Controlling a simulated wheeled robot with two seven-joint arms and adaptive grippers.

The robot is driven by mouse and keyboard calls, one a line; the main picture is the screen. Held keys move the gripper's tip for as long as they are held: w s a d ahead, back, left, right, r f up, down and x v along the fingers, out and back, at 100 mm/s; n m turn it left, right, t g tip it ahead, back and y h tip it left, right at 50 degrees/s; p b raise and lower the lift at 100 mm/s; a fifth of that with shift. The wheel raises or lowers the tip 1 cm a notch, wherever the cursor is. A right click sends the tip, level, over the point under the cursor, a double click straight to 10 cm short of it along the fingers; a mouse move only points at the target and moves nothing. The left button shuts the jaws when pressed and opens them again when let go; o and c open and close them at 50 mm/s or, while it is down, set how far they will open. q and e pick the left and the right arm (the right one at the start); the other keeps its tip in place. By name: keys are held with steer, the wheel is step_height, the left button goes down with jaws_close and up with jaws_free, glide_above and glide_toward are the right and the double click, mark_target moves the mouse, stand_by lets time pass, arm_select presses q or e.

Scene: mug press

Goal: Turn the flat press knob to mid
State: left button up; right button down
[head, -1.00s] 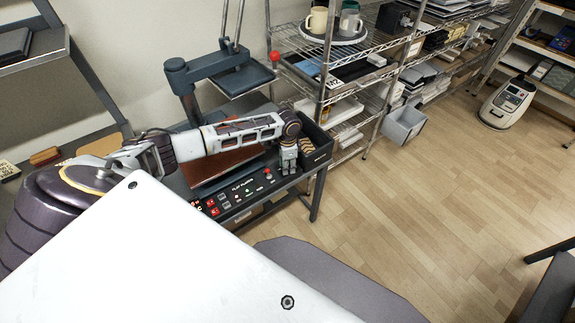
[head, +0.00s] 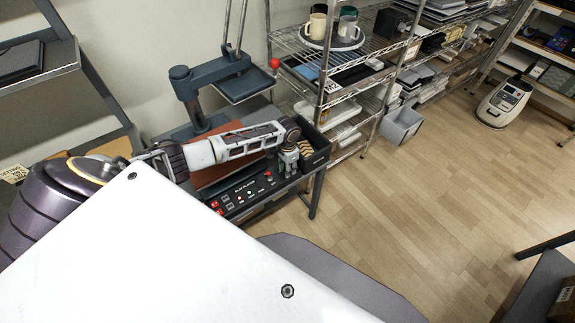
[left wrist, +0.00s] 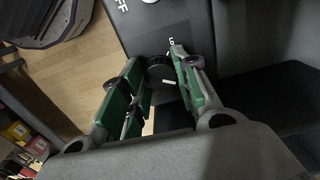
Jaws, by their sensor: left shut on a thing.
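The flat press has a dark control panel (head: 243,194) with small red buttons and white lettering, below its brown platen (head: 212,173). My left gripper (head: 288,168) points down at the panel's right end, beside a black bin. In the left wrist view the round black press knob (left wrist: 159,68) sits between the green-padded fingers of my left gripper (left wrist: 164,80), which is shut on it. A pale mark shows by the knob's near edge. Part of a label shows beyond it, too cut off to read fully. The knob is hidden in the head view. My right gripper is not in view.
The black bin (head: 320,147) stands close to the right of the gripper. The mug press arm (head: 208,72) with its red-tipped lever stands behind. A wire shelf (head: 352,55) holds mugs on a tray.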

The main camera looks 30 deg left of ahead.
arm_select(q)
steer(key=shift+r+n+p, duration=0.15)
steer(key=shift+n+p, duration=0.35)
steer(key=shift+p, duration=0.05)
steer(key=shift+s+n+p, duration=0.1)
steer(key=shift+n+p, duration=0.6)
steer(key=shift+p, duration=0.15)
steer(key=shift+n+p, duration=0.7)
steer(key=shift+p, duration=0.2)
steer(key=shift+n+p, duration=0.65)
steer(key=shift+n, duration=0.05)
steer(key=shift+n+p, duration=0.35)
steer(key=shift+n, duration=0.05)
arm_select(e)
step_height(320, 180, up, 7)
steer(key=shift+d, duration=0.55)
arm_select(q)
steer(key=o, duration=1)
